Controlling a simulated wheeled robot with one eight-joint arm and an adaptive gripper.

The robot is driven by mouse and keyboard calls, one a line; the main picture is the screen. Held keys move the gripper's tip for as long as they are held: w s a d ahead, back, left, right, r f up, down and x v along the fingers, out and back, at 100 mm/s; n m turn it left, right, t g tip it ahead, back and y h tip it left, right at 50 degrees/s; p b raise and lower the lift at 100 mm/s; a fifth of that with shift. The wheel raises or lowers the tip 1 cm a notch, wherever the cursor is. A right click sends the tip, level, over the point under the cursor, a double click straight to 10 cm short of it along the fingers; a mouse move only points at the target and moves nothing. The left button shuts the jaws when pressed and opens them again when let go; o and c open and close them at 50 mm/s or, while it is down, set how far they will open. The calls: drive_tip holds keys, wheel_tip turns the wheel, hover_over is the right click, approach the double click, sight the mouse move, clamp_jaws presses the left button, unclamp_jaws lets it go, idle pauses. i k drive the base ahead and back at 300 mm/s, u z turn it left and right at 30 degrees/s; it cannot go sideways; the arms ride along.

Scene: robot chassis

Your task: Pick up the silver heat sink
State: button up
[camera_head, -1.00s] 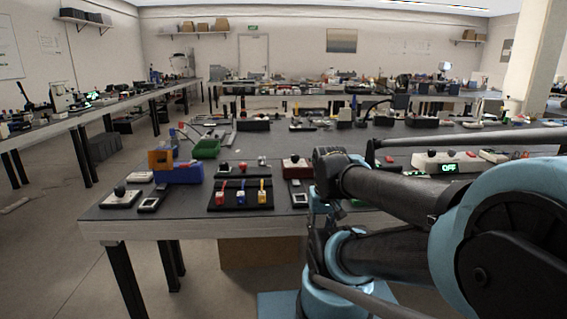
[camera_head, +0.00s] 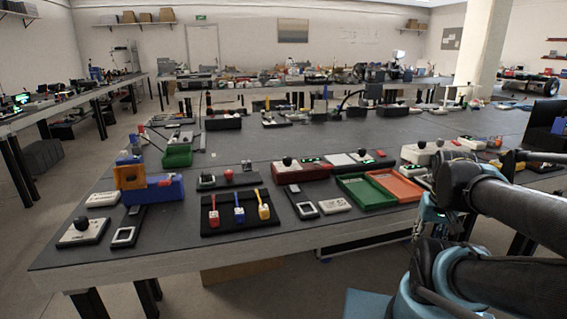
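I cannot pick out a silver heat sink for certain among the many small things on the dark-topped table (camera_head: 325,140). My arm is folded at the right of the head view, in front of the table's near right part. No gripper fingers can be made out at its end, and the arm hides some of the tabletop behind it.
Near the front edge lie a black board with coloured levers (camera_head: 238,212), a blue box (camera_head: 160,191), a green tray (camera_head: 366,193) and an orange tray (camera_head: 397,185). The table's middle has bare room. Other cluttered benches stand behind and left.

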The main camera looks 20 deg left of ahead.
sight(246, 165)
drive_tip(key=z, duration=0.95)
drive_tip(key=k, duration=1.6)
drive_tip(key=u, duration=1)
drive_tip(key=i, duration=0.7)
